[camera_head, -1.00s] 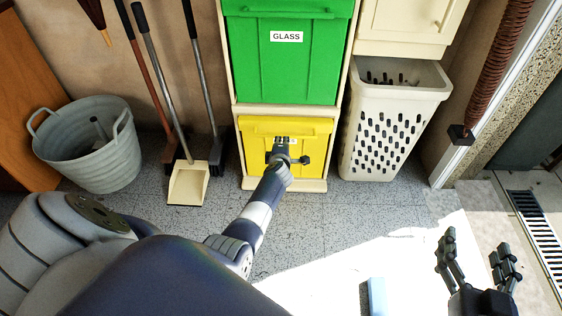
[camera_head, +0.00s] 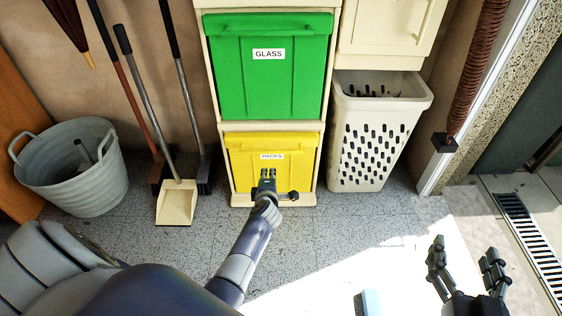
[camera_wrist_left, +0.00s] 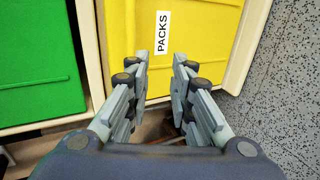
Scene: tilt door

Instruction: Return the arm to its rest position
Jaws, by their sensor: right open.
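My left gripper (camera_head: 267,175) is in front of the yellow PACKS door (camera_head: 298,160), just below its label in the head view. In the left wrist view its fingers (camera_wrist_left: 160,60) are apart, with nothing between them, and the yellow door (camera_wrist_left: 205,25) is beyond the tips. I cannot tell whether the tips touch the door. The yellow door looks closed. My right gripper (camera_head: 465,262) is open and empty at the lower right, over the sunlit floor.
A green GLASS door (camera_head: 268,90) is above the yellow one. A cream perforated basket (camera_head: 375,135) stands to the right. A grey tub (camera_head: 75,180), a dustpan (camera_head: 176,203) and several long handles are on the left. Open floor (camera_head: 330,225) lies in front.

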